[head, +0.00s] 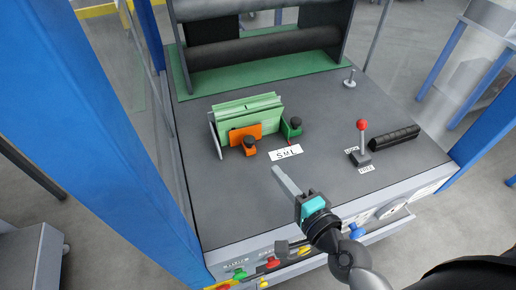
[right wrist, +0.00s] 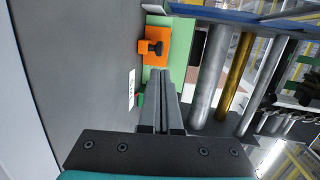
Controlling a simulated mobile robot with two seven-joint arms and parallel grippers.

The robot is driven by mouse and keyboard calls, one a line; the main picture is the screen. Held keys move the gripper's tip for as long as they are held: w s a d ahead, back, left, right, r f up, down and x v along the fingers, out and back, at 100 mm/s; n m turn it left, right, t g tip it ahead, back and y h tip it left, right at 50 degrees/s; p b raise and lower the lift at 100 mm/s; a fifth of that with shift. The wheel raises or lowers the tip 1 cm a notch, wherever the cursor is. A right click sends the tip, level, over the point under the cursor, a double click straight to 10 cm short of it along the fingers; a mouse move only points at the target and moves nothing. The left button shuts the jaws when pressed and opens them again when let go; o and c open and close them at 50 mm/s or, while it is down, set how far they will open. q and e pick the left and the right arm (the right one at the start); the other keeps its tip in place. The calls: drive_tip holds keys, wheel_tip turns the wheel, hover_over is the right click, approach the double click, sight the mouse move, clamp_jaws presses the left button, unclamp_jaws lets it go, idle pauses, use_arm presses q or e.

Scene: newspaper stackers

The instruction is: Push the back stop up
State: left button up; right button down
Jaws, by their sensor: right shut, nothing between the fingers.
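A stop assembly stands on the grey machine top (head: 240,205). It has upright light-green plates (head: 250,108), an orange bracket with a dark knob (head: 249,146), and a green bracket with a dark knob (head: 291,128). No part is marked as the back stop. The orange bracket also shows in the right wrist view (right wrist: 155,45), ahead of the fingers. My right gripper (head: 277,170) is shut and empty, in front of the assembly and apart from it in the head view. Its closed fingers show in the right wrist view (right wrist: 160,73). My left gripper is not in view.
A white "S M L" label (head: 285,152) lies on the top. A red-ball lever (head: 362,125) and a black ribbed bar (head: 394,138) stand to the right. Dark rollers (head: 265,47) lie behind. Coloured buttons (head: 272,262) line the front panel. Blue posts (head: 90,110) flank the machine.

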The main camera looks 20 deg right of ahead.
approach(250, 137)
drive_tip(key=x, duration=0.3)
drive_tip(key=shift+w+a+f, duration=0.2)
drive_tip(key=shift+f, duration=0.15)
drive_tip(key=shift+w+a+f, duration=0.15)
drive_tip(key=shift+w, duration=0.4)
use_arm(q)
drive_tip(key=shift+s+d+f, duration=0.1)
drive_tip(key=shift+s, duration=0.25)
use_arm(e)
drive_tip(key=shift+w, duration=0.15)
drive_tip(key=shift+w, duration=1.55)
drive_tip(key=shift+w+a, duration=0.1)
drive_tip(key=shift+w, duration=0.4)
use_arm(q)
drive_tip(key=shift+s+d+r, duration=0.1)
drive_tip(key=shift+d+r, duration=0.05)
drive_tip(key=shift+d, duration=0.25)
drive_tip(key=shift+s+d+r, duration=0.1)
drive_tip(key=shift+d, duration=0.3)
